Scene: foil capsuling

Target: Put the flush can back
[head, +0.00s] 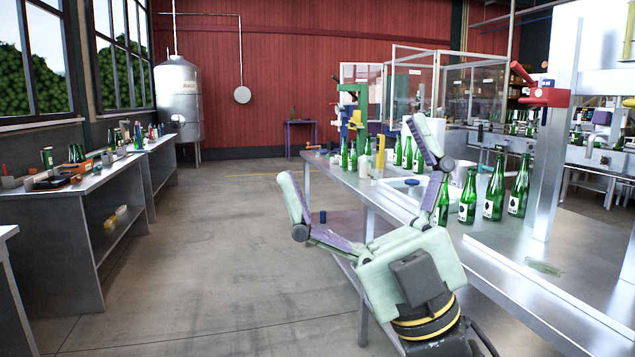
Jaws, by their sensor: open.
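My gripper (350,148) is open and empty, its fingers spread wide and pointing away, in front of the steel bench (345,184). I cannot tell for sure which thing is the flush can. A small dark blue can-like cylinder (323,216) stands low beside the bench on a purplish surface (345,224), seen between my gripper's fingers. A dark green cylinder (47,157) stands on the left workbench, away from my gripper.
Several green bottles (495,190) stand on the steel bench to the right, close to my gripper's right finger. A steel post (553,130) rises there. The left workbench (95,185) holds bottles and tools. The concrete floor (220,230) between the benches is clear.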

